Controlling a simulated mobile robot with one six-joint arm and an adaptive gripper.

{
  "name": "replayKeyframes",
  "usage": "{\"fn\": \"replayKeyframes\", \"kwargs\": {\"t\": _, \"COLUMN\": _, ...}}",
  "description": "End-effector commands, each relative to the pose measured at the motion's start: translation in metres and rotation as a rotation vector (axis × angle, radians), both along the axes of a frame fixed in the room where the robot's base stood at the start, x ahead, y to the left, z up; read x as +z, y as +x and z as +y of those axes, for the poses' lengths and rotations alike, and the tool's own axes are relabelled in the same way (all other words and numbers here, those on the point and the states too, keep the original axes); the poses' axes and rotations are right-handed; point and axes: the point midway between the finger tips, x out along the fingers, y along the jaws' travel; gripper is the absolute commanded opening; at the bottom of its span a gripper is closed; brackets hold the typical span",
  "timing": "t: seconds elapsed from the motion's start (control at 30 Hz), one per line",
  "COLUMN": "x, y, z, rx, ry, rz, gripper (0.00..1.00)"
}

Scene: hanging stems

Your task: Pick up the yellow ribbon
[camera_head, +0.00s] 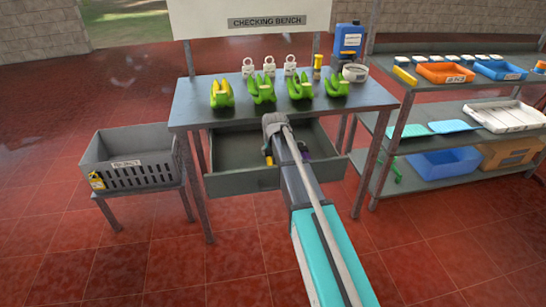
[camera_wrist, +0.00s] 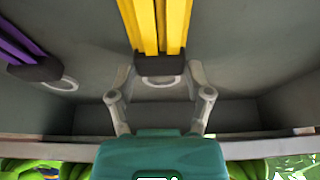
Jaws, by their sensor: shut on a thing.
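The yellow ribbon (camera_wrist: 160,25) shows at the top middle of the wrist view, with a dark clip (camera_wrist: 160,65) and a pale ring at its near end. My gripper (camera_wrist: 160,78) has a finger on each side of the clip and is shut on the ribbon at that end. In the head view my arm reaches into the open drawer (camera_head: 240,181) under the bench; a small yellow piece (camera_head: 268,159) shows beside my arm there. My fingertips are hidden in that view.
A purple ribbon (camera_wrist: 22,48) with its own clip and ring lies to the left. Banana bunches (camera_head: 261,90) and white padlock-shaped items stand on the bench top (camera_head: 200,115). A grey crate (camera_head: 130,175) stands left; shelves with trays (camera_head: 445,73) stand right.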

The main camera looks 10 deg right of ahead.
Motion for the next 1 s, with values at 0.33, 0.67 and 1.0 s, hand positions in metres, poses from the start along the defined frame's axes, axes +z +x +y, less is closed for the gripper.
{"fn": "replayKeyframes", "kwargs": {"t": 0.33, "x": -0.004, "y": 0.003, "z": 0.0, "rx": -0.001, "ry": 0.003, "rz": -0.019, "gripper": 0.37}}
{"fn": "replayKeyframes", "kwargs": {"t": 0.67, "x": 0.009, "y": 0.003, "z": 0.0, "rx": -0.001, "ry": 0.003, "rz": -0.019, "gripper": 0.36}}
{"fn": "replayKeyframes", "kwargs": {"t": 1.0, "x": 0.043, "y": -0.006, "z": -0.003, "rx": -0.002, "ry": 0.001, "rz": -0.015, "gripper": 0.36}}
